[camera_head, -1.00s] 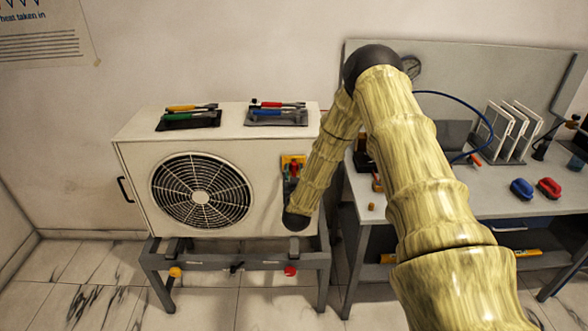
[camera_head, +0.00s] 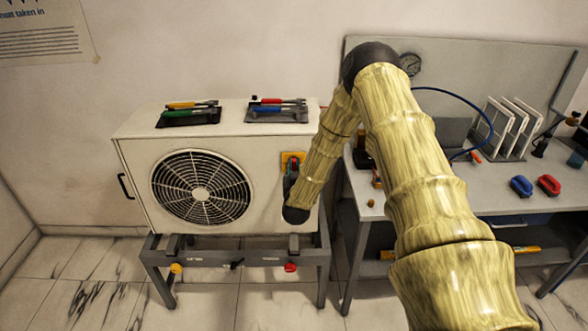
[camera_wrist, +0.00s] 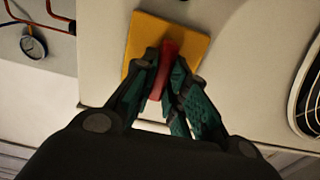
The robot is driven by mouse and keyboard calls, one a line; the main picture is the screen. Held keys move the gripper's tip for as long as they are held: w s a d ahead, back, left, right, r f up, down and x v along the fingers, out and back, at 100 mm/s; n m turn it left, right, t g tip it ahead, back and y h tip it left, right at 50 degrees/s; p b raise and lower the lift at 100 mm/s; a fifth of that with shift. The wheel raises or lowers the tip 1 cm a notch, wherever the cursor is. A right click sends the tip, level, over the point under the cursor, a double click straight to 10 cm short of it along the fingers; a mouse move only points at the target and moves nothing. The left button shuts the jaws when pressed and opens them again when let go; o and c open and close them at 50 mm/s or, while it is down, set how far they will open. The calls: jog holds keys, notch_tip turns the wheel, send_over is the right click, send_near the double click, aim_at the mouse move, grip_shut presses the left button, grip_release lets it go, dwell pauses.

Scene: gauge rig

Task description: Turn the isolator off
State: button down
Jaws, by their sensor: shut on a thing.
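The isolator is a yellow plate (camera_wrist: 142,38) with a red handle (camera_wrist: 165,68), on the front of the white outdoor unit (camera_head: 135,165). In the wrist view my gripper (camera_wrist: 163,62) has its dark green fingers on both sides of the red handle and is shut on it. The handle looks slightly tilted against the plate in that view.
Tools lie on two dark trays on top of the unit. A grey stand (camera_head: 205,255) carries the unit. A workbench (camera_head: 490,198) at the right holds a blue and a red object and a white rack. A round gauge (camera_wrist: 34,46) shows in the wrist view.

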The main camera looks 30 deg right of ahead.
jog(key=shift+n, duration=0.4)
jog(key=shift+w+a+f+n+b, duration=0.1)
jog(key=shift+a+f+n+b, duration=0.1)
jog(key=shift+n+b, duration=2.25)
jog(key=shift+w+a+f+n+b, duration=0.15)
jog(key=shift+n+b, duration=1.35)
jog(key=shift+n, duration=1.7)
jog(key=shift+s+a+f+n+b, duration=0.1)
jog(key=shift+f+n+b, duration=0.1)
jog(key=shift+n+b, duration=2.25)
jog(key=shift+d+n+p, duration=0.1)
jog(key=shift+n+p, duration=0.35)
jog(key=shift+n, duration=0.15)
jog(key=c, duration=1.4)
grip_release()
jog(key=shift+r, duration=0.1)
jog(key=shift+c, duration=0.2)
